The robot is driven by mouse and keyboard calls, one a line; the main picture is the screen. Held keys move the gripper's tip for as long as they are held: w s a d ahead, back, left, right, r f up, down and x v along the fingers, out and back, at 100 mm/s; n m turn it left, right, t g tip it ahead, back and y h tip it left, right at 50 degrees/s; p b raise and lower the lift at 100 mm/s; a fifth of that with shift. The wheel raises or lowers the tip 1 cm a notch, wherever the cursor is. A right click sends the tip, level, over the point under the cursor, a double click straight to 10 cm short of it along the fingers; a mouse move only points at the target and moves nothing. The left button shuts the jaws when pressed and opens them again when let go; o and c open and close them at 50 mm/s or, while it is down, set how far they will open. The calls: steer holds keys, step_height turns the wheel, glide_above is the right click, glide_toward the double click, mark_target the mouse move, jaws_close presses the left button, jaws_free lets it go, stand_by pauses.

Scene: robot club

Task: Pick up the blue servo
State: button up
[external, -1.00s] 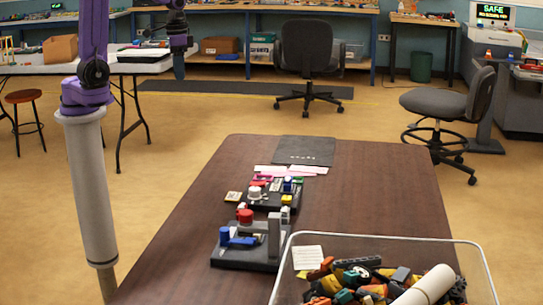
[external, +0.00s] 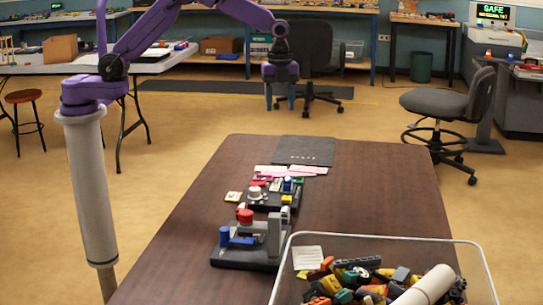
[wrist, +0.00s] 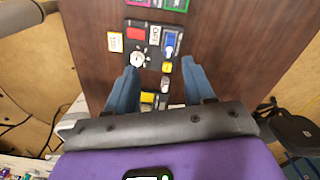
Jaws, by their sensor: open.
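A small blue block (external: 288,185), which looks like the blue servo, sits on the black board (external: 262,204) in the middle of the table. In the wrist view the blue servo (wrist: 170,43) lies beyond my fingertips, a little right of centre. A larger blue part (external: 232,237) lies on the dark fixture (external: 238,258) nearer the camera; I cannot rule it out as the servo. My gripper (external: 281,104) is high above the table's far end, fingers down, open and empty. Its two blue fingers (wrist: 160,68) show apart in the wrist view.
A clear bin (external: 462,243) of mixed parts and a white roll stands at the table's front right. A grey post (external: 274,235) rises from the fixture. Pink cards (external: 290,170) and a dark mat (external: 305,150) lie farther back. The table's right side (external: 385,185) is clear.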

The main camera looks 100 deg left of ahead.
steer(key=w+d+f+m, duration=0.3)
steer(key=d, duration=0.1)
glide_above(288, 177)
steer(key=shift+m, duration=0.4)
step_height(288, 177, down, 12)
steer(key=shift+w+d+r, duration=0.1)
steer(key=shift+f, duration=2.7)
jaws_close()
